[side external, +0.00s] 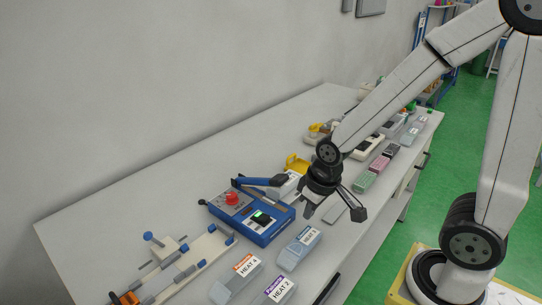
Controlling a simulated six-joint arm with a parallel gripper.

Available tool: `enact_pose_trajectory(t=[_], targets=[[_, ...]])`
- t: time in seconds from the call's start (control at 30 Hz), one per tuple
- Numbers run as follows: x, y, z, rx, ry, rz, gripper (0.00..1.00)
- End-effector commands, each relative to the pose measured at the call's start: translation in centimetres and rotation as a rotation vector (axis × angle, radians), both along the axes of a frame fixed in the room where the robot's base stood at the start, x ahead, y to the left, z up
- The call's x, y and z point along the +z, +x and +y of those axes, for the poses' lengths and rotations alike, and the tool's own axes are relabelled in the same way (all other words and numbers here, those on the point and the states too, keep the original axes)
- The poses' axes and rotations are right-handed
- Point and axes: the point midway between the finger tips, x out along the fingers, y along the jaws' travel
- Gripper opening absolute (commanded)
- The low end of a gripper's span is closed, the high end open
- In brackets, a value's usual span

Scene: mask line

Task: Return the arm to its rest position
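My gripper (334,212) hangs from the arm above the front edge area of the bench, right of the blue machine. Its two fingers are spread apart, and no object shows held between them. A flat grey piece lies on the bench behind and below the fingers. The blue machine (251,217) has a red knob, a dark lever and a small green light. My arm reaches in from the upper right, bent down toward the bench.
Clear bins labelled HEAT 4 (238,277) and HEAT 2 (272,294) stand at the front; another bin (299,248) is close to the gripper. A clamp rail (185,265) lies at left. Several small boxes and devices crowd the bench's right end. The back left bench is bare.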

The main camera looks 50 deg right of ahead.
Motion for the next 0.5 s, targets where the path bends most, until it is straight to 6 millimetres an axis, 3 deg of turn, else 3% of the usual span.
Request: enact_pose_trajectory(t=[0.5], targets=[[-0.29,-0.87,0.24,-0.001,0.002,-0.01,0.0]])
